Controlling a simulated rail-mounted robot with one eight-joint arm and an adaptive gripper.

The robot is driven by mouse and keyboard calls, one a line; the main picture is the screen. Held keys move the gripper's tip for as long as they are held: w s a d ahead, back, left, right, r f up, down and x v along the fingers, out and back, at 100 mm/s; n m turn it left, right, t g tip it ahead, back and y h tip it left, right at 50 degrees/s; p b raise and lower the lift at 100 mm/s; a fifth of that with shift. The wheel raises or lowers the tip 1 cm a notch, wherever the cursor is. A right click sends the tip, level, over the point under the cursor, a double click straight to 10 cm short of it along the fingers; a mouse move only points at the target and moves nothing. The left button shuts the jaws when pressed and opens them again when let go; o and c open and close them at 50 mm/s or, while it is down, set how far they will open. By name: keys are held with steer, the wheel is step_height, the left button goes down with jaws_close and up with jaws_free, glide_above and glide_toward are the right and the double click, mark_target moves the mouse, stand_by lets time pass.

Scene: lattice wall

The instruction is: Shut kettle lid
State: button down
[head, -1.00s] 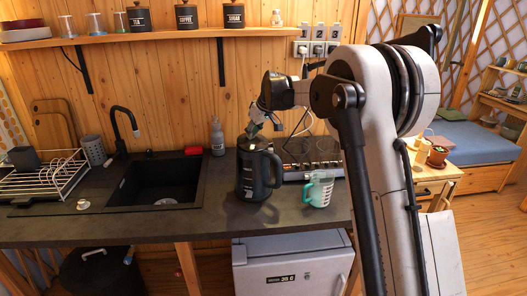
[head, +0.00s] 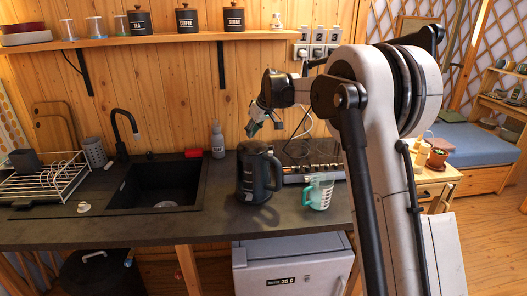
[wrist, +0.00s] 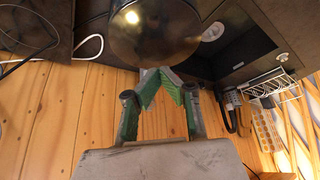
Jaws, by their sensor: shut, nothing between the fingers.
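The black kettle (head: 258,176) stands upright on the dark counter, its handle toward the right. Its lid (head: 254,147) appears to lie flat across the top. In the wrist view a round, glossy dark surface (wrist: 155,32), which looks like the kettle's lid, fills the top middle with a bright glare on it. My gripper (head: 254,129) is just above and behind the kettle top, apart from it in the head view. In the wrist view its green-padded fingers (wrist: 160,76) meet at the tips, shut and empty, near the edge of the round surface.
A measuring cup (head: 319,192) with green marks stands right of the kettle, close to it. A hob (head: 312,160) is behind. A grey bottle (head: 217,140) and the black sink (head: 155,186) are to the left. A shelf (head: 150,40) hangs above.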

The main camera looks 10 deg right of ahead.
steer(key=shift+r+p, duration=0.95)
steer(key=shift+r, duration=1.4)
steer(key=s+d+r+m+t+h+b, duration=0.1)
steer(key=s+r+m+b, duration=0.15)
steer(key=s, duration=1.15)
steer(key=s+r+m+h+b, duration=0.1)
steer(key=s+b, duration=0.2)
steer(key=s, duration=1.1)
steer(key=s+f+m+b, duration=0.1)
steer(key=s+f, duration=0.4)
steer(key=s, duration=0.3)
steer(key=s+d+f+m+t+b, duration=0.1)
steer(key=s+f, duration=0.4)
steer(key=s, duration=0.4)
steer(key=s+d+f+m+h+b, duration=0.1)
steer(key=s+f+b, duration=0.1)
steer(key=s+f, duration=0.3)
steer(key=s, duration=0.3)
steer(key=shift+s+d+f, duration=0.15)
steer(key=shift+s+f, duration=0.15)
steer(key=shift+f, duration=0.05)
